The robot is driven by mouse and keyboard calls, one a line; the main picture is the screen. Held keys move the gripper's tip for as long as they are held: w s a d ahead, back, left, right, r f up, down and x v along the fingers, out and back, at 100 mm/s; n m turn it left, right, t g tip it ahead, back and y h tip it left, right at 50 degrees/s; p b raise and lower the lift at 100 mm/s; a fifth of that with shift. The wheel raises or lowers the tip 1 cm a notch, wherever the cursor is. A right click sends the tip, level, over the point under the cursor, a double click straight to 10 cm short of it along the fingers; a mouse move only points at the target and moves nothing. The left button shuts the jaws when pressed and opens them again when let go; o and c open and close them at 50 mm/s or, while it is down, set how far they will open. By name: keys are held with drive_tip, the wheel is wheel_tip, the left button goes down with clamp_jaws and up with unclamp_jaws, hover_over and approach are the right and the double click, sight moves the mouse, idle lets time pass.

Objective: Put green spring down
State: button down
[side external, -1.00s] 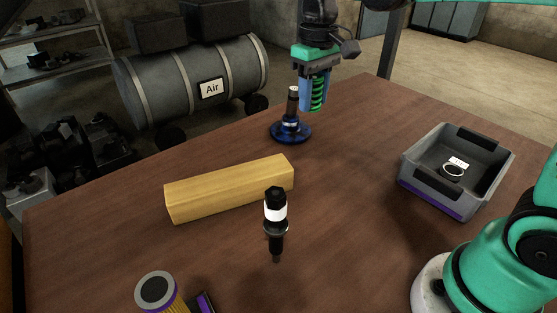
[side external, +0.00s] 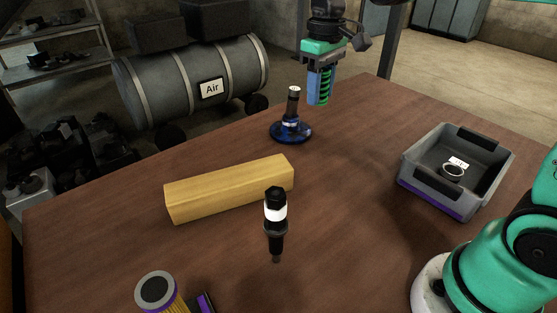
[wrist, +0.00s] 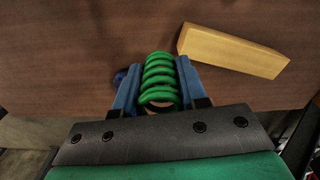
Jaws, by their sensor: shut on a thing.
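The green spring (side external: 323,87) is held upright between the blue fingers of my gripper (side external: 318,88), above the far part of the wooden table in the side view. In the wrist view the green coils (wrist: 161,80) sit between both blue fingers (wrist: 160,88), which are shut on them. The spring hangs clear of the table, to the right of and above a dark post on a round blue base (side external: 291,128). In the wrist view only a bit of the blue base shows, left of the left finger.
A yellow block (side external: 230,188) lies mid-table. A black and white injector-like part (side external: 275,225) stands in front of it. A grey bin (side external: 416,181) with a ring-shaped part inside is at right. A cylindrical filter-like part (side external: 157,291) is at front left. Table between post and bin is clear.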

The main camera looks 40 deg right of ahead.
sight(336, 163)
drive_tip(key=d+r+n, duration=0.1)
drive_tip(key=d+n, duration=0.3)
drive_tip(key=d, duration=0.4)
drive_tip(key=shift+d+r+n, duration=0.15)
drive_tip(key=shift+r+n, duration=0.2)
drive_tip(key=shift+n, duration=0.05)
wheel_tip(336, 163, down, 20)
drive_tip(key=shift+r, duration=0.2)
drive_tip(key=shift+f, duration=0.2)
drive_tip(key=shift+c, duration=2.4)
unclamp_jaws()
